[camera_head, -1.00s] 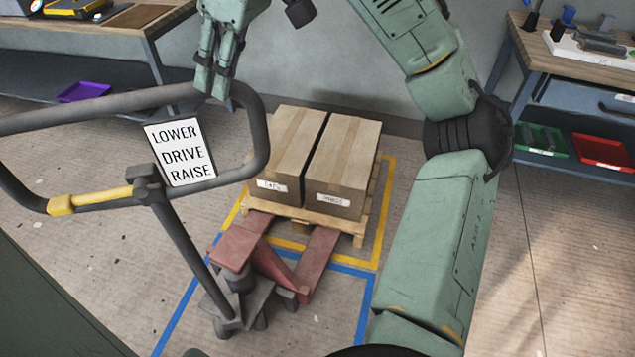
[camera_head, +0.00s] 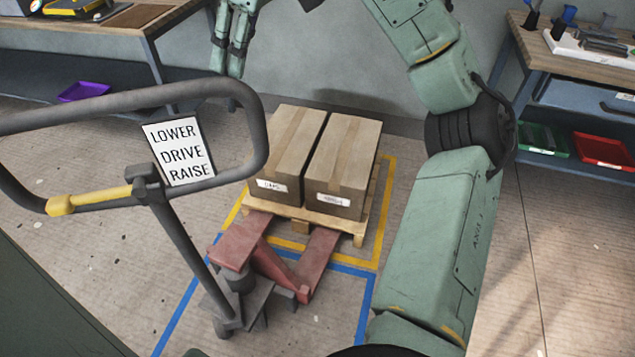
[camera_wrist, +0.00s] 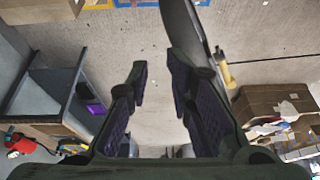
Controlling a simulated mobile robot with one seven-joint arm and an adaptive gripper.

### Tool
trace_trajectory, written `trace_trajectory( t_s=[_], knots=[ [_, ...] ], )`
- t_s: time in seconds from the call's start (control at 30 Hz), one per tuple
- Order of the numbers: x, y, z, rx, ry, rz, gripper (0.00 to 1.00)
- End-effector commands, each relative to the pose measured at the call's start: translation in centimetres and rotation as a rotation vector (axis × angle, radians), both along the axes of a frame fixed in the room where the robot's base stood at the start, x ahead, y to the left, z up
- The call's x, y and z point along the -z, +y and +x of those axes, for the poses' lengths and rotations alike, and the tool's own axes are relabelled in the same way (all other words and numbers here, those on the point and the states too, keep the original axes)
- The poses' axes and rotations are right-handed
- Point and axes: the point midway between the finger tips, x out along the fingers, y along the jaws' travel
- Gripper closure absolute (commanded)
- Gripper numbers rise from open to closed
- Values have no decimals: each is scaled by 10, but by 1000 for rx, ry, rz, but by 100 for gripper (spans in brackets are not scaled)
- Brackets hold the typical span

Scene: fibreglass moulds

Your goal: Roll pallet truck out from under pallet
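The pallet truck has a red body (camera_head: 238,243) and two forks, whose far ends are hidden beneath the wooden pallet (camera_head: 360,225). Its dark handle loop (camera_head: 262,125) stands up close to the camera, with a yellow lever (camera_head: 92,200) and a LOWER / DRIVE / RAISE sign (camera_head: 178,152). Two cartons (camera_head: 345,160) sit on the pallet. My gripper (camera_head: 227,72) is just above the loop's top right corner, empty. In the wrist view my gripper (camera_wrist: 157,70) has its fingers apart, with the dark handle bar (camera_wrist: 184,28) beside the right finger.
A blue floor outline (camera_head: 365,310) surrounds the truck's near end, and a yellow outline (camera_head: 385,190) surrounds the pallet. Workbenches stand at left (camera_head: 150,22) and right (camera_head: 560,55). A wall lies close behind the pallet. Floor left of the truck is clear.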

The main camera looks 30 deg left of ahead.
Motion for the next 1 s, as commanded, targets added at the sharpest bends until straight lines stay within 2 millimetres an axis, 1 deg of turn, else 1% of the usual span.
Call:
trace_trajectory(
  t_s=[0.2, 0.33, 0.47, 0.7, 0.8, 1.0],
  knots=[
    [0, 0, -1, -1, 0, -1, 78],
    [-8, -3, 1, 0, -1, -1, 78],
    [-29, -11, 4, 4, -3, -1, 78],
    [-77, -31, 12, 6, -2, -1, 78],
    [-93, -37, 13, 5, -4, 0, 78],
    [-109, -43, 15, 0, -1, -1, 78]
  ],
)
